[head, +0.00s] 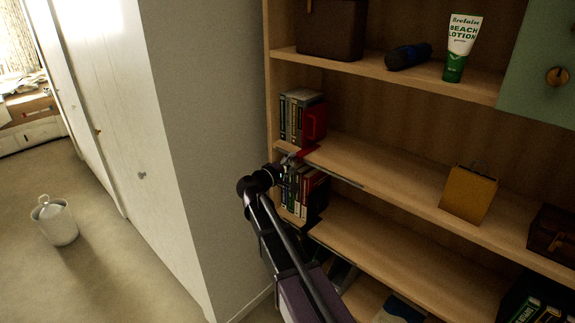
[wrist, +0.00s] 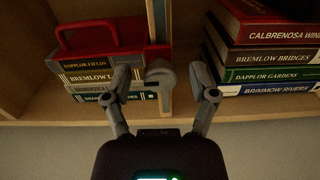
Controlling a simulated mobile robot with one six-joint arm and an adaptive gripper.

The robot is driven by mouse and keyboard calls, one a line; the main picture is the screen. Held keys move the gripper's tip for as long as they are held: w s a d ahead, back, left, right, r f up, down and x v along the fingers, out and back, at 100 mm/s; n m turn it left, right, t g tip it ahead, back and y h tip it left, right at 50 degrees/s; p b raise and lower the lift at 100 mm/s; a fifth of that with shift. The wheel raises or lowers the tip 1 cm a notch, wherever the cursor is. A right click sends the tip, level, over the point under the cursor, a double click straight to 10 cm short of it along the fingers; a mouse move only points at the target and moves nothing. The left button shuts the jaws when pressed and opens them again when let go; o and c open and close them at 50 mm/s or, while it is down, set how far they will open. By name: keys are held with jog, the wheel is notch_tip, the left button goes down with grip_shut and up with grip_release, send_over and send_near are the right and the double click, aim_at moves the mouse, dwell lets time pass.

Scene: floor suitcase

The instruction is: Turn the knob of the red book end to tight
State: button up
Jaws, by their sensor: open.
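The red book end (head: 314,122) stands at the right end of a row of books (head: 293,115) on the middle shelf. It also shows at the upper left of the wrist view (wrist: 72,47), beside the turned-looking books. A grey round knob (wrist: 160,73) is at the book end's side in the wrist view, between my fingers. My gripper (wrist: 167,92) is open around the knob; the left finger is close to it, and contact cannot be told. The right finger is clearly apart from it. In the head view my gripper (head: 287,164) is at the shelf's front edge, and the knob cannot be made out.
More books (wrist: 265,60) lie to the right in the wrist view, close to my right finger. A yellow box-like object (head: 468,195) stands further along the shelf (head: 385,172), with bare board between. A lotion tube (head: 460,48) stands on the shelf above.

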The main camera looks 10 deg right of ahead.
jog(key=v, duration=1.2)
jog(key=shift+d, duration=0.1)
jog(key=s+d+f+m+g+y, duration=0.45)
jog(key=s+d+f+g, duration=0.25)
jog(key=s+d+f, duration=0.4)
jog(key=s+a+f+m+g+y, duration=0.2)
jog(key=s+a+f+g+y, duration=0.1)
jog(key=s+f+y, duration=0.4)
jog(key=shift+s+f+g+y, duration=0.3)
jog(key=shift+s+y, duration=1.25)
jog(key=shift+s, duration=0.15)
jog(key=shift+m, duration=0.25)
